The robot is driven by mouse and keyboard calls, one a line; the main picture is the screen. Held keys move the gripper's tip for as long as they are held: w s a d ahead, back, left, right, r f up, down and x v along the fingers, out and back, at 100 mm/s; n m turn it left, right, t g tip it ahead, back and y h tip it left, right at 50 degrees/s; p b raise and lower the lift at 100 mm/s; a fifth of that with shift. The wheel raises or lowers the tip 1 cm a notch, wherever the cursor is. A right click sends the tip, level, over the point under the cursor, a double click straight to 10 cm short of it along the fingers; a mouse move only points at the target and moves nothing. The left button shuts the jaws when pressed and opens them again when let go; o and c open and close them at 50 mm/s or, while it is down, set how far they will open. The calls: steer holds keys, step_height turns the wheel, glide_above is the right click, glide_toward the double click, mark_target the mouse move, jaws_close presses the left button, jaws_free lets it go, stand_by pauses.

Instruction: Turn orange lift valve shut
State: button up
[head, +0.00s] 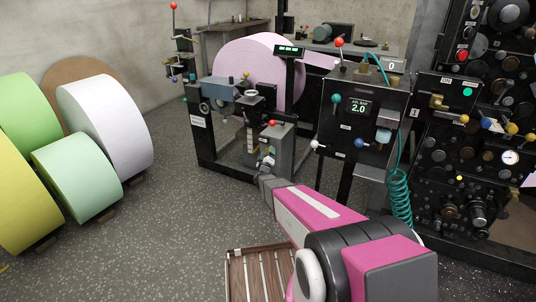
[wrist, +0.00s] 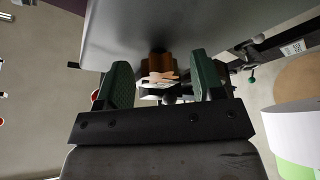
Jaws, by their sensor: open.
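An orange-brown valve part (wrist: 157,64) shows in the wrist view, under a large grey surface, with a pale metallic piece (wrist: 158,84) in front of it. My gripper (wrist: 160,70) is open, with one green finger on each side of these parts. I cannot tell whether either finger touches them. In the head view my gripper (head: 266,164) is at the front of a small grey box (head: 284,142) on the roll stand. The valve cannot be made out there, and its turn position is unclear.
A control box (head: 363,122) with levers and a coiled teal hose (head: 400,198) stands right of my arm. A pink roll (head: 262,62) is behind the stand. Green, yellow and white rolls (head: 105,122) lie at left.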

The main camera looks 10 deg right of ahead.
steer(key=c, duration=0.9)
steer(key=shift+c, duration=0.2)
steer(key=shift+m, duration=0.5)
steer(key=shift+w+a+m+g+h, duration=0.1)
steer(key=shift+m+g+h, duration=1.3)
steer(key=shift+m, duration=2.65)
steer(key=shift+w+a+m+g+h, duration=0.1)
steer(key=shift+m+g+h, duration=1.3)
steer(key=shift+m, duration=2.7)
steer(key=shift+w+a+m+g+h, duration=0.1)
steer(key=shift+m+g+h, duration=0.6)
steer(key=shift+m+h, duration=2.35)
steer(key=shift+m+y, duration=1.05)
steer(key=shift+m, duration=0.15)
